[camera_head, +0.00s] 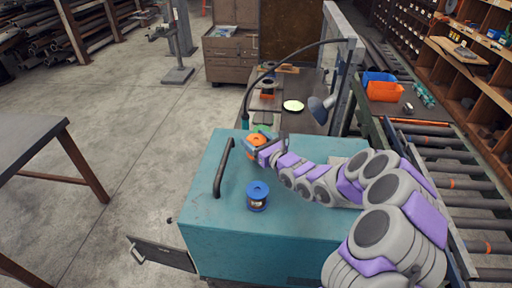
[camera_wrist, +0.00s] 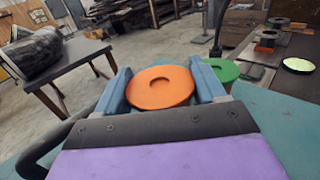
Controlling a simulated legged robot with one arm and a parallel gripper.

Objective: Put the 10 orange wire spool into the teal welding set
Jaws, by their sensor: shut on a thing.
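The orange wire spool (camera_head: 257,140) is at the far edge of the teal welding set (camera_head: 225,235) in the head view. In the wrist view the orange spool (camera_wrist: 160,88) sits between the two blue fingers of my gripper (camera_wrist: 160,74), its round face with a central recess showing. My gripper (camera_head: 258,143) is shut on it. I cannot tell whether the spool touches the welding set's top. The welding set is a big box with a dark handle (camera_head: 222,168) on its top. The spool's lower part is hidden in the wrist view.
A blue spool (camera_head: 257,196) stands on the welding set's top. A green spool (camera_wrist: 223,70) is just beyond my right finger. A workbench (camera_head: 312,115) with a lamp lies behind; blue and orange bins (camera_head: 385,91) and a roller conveyor (camera_head: 470,190) are at the right.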

